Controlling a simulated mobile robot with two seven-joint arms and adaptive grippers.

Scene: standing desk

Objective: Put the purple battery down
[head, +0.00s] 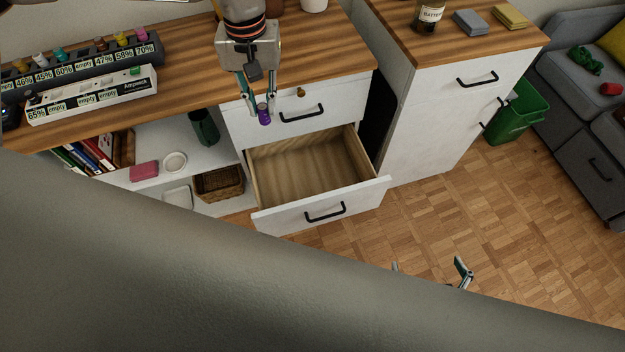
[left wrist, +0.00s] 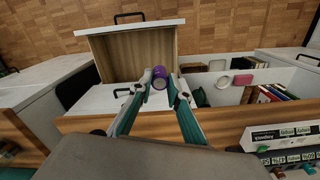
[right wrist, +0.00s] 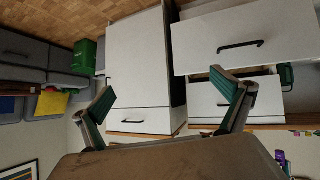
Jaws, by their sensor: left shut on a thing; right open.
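The purple battery (head: 264,116) is held between the fingertips of my left gripper (head: 261,108), in front of the desk's upper drawer front and above the open drawer's back left part. In the left wrist view the battery (left wrist: 160,77) shows its round end between the two fingers, with the open drawer beyond it. The open drawer (head: 320,213) is pulled out and looks empty. My right gripper (right wrist: 170,100) is open and empty; in the head view only its fingertips (head: 430,270) show low at the right, over the floor.
A charger (head: 95,96) with several coloured batteries and percentage labels stands on the desktop (head: 185,65) at the left. A shelf (head: 215,160) holds books, a basket and dishes. A cabinet (head: 440,110) stands right of the drawer, with a green bin (head: 520,110) beyond. My arm covers the lower left.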

